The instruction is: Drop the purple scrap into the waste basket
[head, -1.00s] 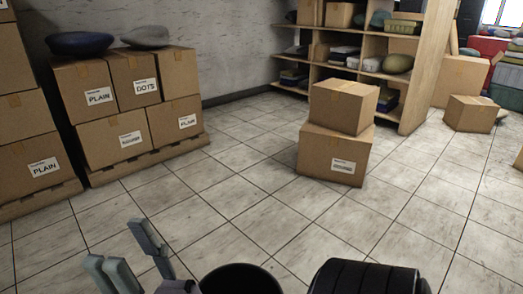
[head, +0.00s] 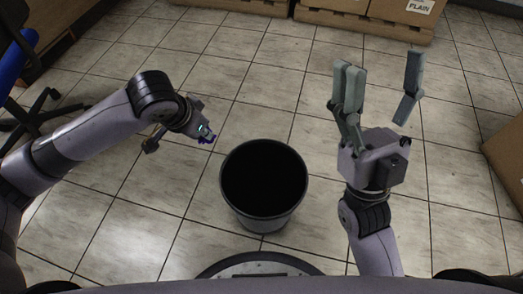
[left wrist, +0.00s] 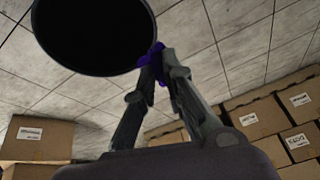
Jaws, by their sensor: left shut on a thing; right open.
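The black round waste basket (head: 262,218) stands on the tiled floor in front of me, and its inside is dark. In the head view my left gripper (head: 205,133) is left of the basket's rim, with a small bit of the purple scrap (head: 208,140) at its tips. In the left wrist view the left gripper (left wrist: 160,60) is shut on the purple scrap (left wrist: 151,56), which shows beside the rim of the basket (left wrist: 142,62). My right gripper (head: 378,88) is open and empty, right of the basket with its fingers pointing away from me.
Cardboard boxes on a pallet (head: 365,30) stand at the back. A cardboard box (head: 507,150) is at the right edge. A wheeled chair base (head: 38,118) is at the left edge. The floor around the basket is clear.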

